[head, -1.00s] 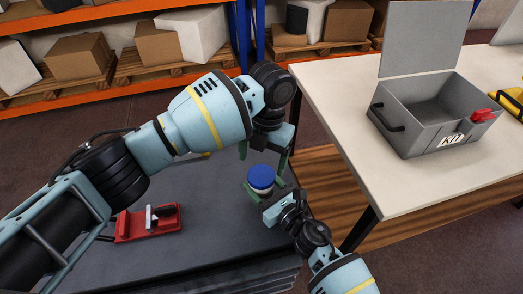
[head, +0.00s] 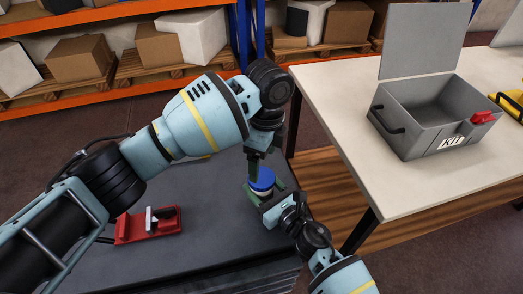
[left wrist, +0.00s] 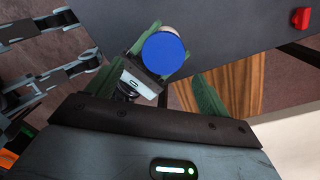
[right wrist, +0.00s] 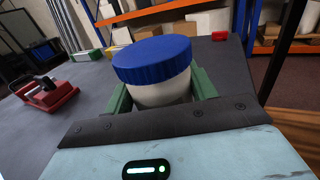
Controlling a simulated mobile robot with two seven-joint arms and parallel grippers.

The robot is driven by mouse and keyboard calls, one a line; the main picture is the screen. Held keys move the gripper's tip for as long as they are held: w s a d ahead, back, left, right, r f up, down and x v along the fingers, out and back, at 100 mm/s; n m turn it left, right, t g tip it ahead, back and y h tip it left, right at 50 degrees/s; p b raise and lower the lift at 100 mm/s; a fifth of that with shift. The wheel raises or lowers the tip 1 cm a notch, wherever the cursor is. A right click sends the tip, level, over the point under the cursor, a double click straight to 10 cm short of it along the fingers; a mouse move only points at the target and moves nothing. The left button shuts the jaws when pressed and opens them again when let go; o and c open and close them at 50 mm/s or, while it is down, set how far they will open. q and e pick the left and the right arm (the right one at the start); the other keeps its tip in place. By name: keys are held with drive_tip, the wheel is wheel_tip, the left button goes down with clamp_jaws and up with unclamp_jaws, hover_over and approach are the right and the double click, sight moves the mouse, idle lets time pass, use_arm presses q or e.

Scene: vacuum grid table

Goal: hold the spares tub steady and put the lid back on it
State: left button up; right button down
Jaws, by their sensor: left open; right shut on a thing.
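The spares tub (right wrist: 160,93) is white and round, and stands upright at the dark table's edge. Its blue lid (right wrist: 152,60) sits on top, looking level; I cannot tell whether it is fastened. My right gripper (head: 268,196) is shut on the tub, one green finger on each side. My left gripper (head: 259,172) is open, pointing down just above the lid and partly hiding it in the head view. In the left wrist view the lid (left wrist: 163,53) shows beyond and between the open fingers, apparently not gripped.
A red fixture with a clamp (head: 148,226) stands on the dark table (head: 215,235) to the left. A small red block (right wrist: 219,36) lies near that table's edge. An open grey KIT box (head: 430,115) stands on the pale table (head: 330,85) at the right.

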sight(261, 177)
use_arm(q)
drive_tip(key=n, duration=0.6)
drive_tip(key=shift+r, duration=0.2)
drive_tip(key=n, duration=0.6)
drive_tip(key=shift+r+n, duration=0.25)
drive_tip(key=shift+n, duration=0.05)
drive_tip(key=n, duration=0.6)
drive_tip(key=shift+r+t, duration=0.2)
drive_tip(key=shift+t, duration=0.1)
drive_tip(key=n, duration=0.7)
drive_tip(key=shift+a+r+h, duration=0.15)
drive_tip(key=shift+r+h, duration=0.1)
drive_tip(key=shift+h, duration=0.05)
drive_tip(key=shift+f, duration=4)
